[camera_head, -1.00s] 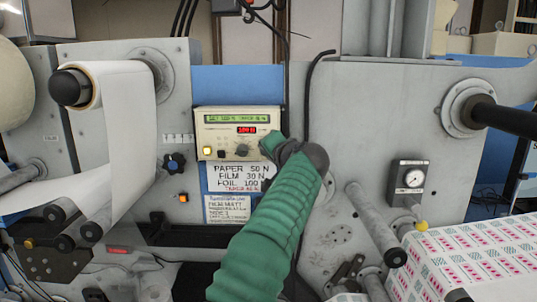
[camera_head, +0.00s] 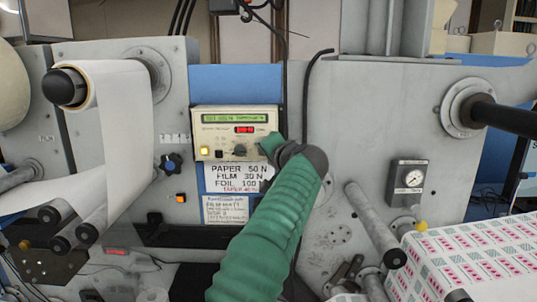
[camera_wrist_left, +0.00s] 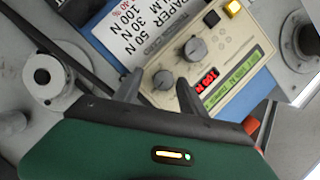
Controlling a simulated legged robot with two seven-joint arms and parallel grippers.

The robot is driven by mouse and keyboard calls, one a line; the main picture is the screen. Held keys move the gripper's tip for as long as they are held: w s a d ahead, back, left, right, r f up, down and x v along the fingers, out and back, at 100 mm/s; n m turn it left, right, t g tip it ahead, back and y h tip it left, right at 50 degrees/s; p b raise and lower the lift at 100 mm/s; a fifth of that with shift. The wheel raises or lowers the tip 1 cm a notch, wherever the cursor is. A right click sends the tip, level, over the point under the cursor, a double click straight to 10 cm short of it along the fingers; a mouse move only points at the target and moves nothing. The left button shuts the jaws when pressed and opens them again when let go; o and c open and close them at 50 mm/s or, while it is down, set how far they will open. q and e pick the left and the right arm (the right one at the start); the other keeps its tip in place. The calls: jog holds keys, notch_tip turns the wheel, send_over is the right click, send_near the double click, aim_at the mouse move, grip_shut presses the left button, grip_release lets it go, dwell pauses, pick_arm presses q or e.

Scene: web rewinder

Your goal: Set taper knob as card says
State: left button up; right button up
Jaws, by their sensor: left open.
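The cream control box (camera_head: 228,118) has a green text display (camera_head: 236,118), a red number readout (camera_head: 245,129) and a row of controls. The larger knob (camera_head: 239,150) also shows in the left wrist view (camera_wrist_left: 195,49). A smaller knob (camera_wrist_left: 163,79), likely the taper knob, is hidden behind my gripper in the head view. My left gripper (camera_wrist_left: 158,92) is open, its fingertips either side of that smaller knob; contact cannot be told. The white card (camera_head: 234,178) below reads paper 50 N, film 30 N, foil 100 N, and taper 40 % in red. The display's taper value is unreadable.
A second card (camera_head: 226,210), mentioning film, hangs below. A yellow button (camera_head: 204,152) and a black button (camera_wrist_left: 211,17) sit left of the knobs. A blue star knob (camera_head: 171,162) is further left. A black cable (camera_head: 306,95) hangs right of the box.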

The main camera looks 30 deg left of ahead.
pick_arm(q)
jog(key=b+v, duration=0.7)
jog(key=v, duration=1)
jog(key=shift+f, duration=0.2)
